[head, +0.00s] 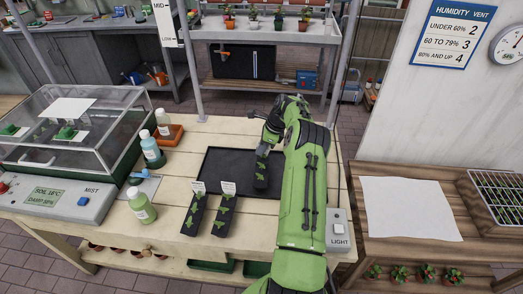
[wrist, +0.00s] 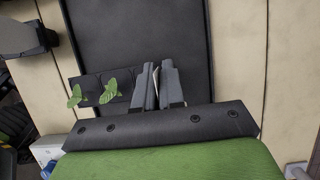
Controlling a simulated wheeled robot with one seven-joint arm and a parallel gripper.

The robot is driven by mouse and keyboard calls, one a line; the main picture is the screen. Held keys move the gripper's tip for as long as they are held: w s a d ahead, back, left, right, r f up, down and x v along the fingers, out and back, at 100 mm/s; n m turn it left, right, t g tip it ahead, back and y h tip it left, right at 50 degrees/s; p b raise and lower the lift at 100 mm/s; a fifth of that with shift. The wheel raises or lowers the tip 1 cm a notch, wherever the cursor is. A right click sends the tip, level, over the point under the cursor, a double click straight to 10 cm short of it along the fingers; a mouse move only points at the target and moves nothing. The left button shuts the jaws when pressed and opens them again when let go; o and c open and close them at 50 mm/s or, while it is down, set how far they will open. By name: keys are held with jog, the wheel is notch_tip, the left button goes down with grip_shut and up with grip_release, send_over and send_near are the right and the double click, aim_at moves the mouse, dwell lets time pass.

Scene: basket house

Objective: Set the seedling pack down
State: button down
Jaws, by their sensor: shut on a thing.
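My gripper (head: 266,150) is shut on a seedling pack (head: 261,177), a narrow black strip of cells with small green seedlings. The wrist view shows my gripper (wrist: 156,88) closed at one end of the pack (wrist: 88,87), with a thin pale edge between the fingers. The pack is over the black mat (head: 222,165), which also shows in the wrist view (wrist: 135,35). I cannot tell whether the pack touches the mat. Two similar packs with white labels, a left one (head: 194,212) and a right one (head: 225,212), lie at the mat's front left.
Bottles, including a green one (head: 141,205) and a blue one (head: 152,149), stand left of the mat. A clear propagator box (head: 75,125) and a control panel (head: 55,197) fill the bench's left. A light switch (head: 339,232) sits at the front right. A side table (head: 385,253) holds a white sheet (head: 408,208).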

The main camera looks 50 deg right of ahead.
jog(key=shift+f, duration=0.1)
jog(key=c, duration=1.7)
grip_release()
jog(key=shift+f, duration=0.1)
jog(key=o, duration=0.5)
jog(key=shift+c, duration=0.2)
